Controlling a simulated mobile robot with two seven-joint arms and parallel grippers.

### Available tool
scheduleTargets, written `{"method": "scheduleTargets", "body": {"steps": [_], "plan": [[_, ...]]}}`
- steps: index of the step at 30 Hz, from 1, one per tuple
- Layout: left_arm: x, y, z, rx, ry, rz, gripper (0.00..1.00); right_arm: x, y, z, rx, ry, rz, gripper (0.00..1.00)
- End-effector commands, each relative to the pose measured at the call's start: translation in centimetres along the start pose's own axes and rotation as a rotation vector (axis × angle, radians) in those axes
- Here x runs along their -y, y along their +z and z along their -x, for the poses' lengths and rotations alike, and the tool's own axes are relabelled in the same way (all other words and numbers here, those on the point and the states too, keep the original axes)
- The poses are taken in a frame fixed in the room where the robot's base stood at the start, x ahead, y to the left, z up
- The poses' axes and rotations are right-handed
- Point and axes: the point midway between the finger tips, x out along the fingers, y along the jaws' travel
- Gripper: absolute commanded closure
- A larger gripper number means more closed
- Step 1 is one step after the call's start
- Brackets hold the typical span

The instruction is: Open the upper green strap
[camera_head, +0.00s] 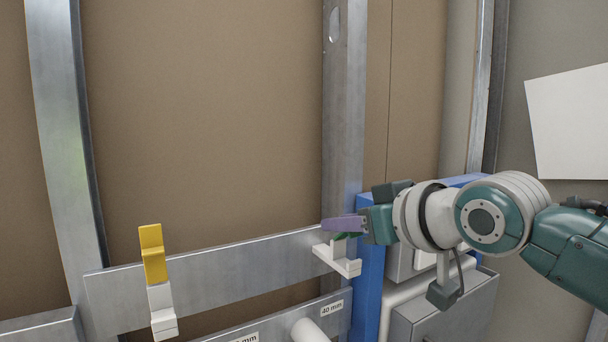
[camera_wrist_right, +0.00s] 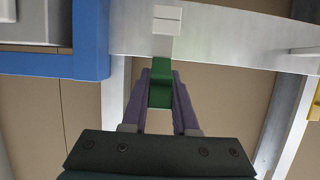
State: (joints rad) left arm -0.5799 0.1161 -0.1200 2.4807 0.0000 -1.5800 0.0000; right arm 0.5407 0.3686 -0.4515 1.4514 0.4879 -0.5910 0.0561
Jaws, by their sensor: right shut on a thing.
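The green strap (camera_head: 343,236) is mostly hidden behind my right gripper in the head view, above a white bracket (camera_head: 338,258) on the metal rail. In the right wrist view the green strap (camera_wrist_right: 161,86) lies between the two purple fingers, with the white bracket (camera_wrist_right: 166,20) beyond it. My right gripper (camera_head: 340,224) is shut on the green strap, and its fingertips (camera_wrist_right: 161,72) reach both sides of it. A yellow strap (camera_head: 152,254) stands upright on another white bracket (camera_head: 161,311) at the left of the rail. My left gripper is not in view.
The metal rail (camera_head: 230,273) runs across between upright metal studs (camera_head: 345,110). A blue frame (camera_head: 368,285) and grey boxes (camera_head: 440,315) stand close below my right arm. A lower rail carries a "40 mm" label (camera_head: 332,307) and a white pipe end (camera_head: 308,331).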

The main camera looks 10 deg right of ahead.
Motion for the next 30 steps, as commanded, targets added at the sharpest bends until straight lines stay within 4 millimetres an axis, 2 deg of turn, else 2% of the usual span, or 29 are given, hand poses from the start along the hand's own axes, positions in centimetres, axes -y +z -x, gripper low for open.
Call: {"method": "scheduleTargets", "body": {"steps": [1, 3, 9, 18, 30], "plan": [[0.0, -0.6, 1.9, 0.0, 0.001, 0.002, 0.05, 0.0, -1.2, 0.2, 0.044, 0.0, 0.0, 1.0], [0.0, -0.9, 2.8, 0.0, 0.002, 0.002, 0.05, 0.0, -1.3, 0.0, 0.111, 0.001, 0.0, 1.0], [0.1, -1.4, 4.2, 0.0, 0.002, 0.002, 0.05, 0.0, -1.2, -0.7, 0.293, -0.001, -0.001, 1.0], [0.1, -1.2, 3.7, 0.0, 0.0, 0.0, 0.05, 0.1, -0.9, -1.4, 0.497, -0.001, -0.002, 1.0], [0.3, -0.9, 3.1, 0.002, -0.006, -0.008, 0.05, 0.1, -0.9, -1.7, 0.607, -0.002, 0.0, 1.0]]}}
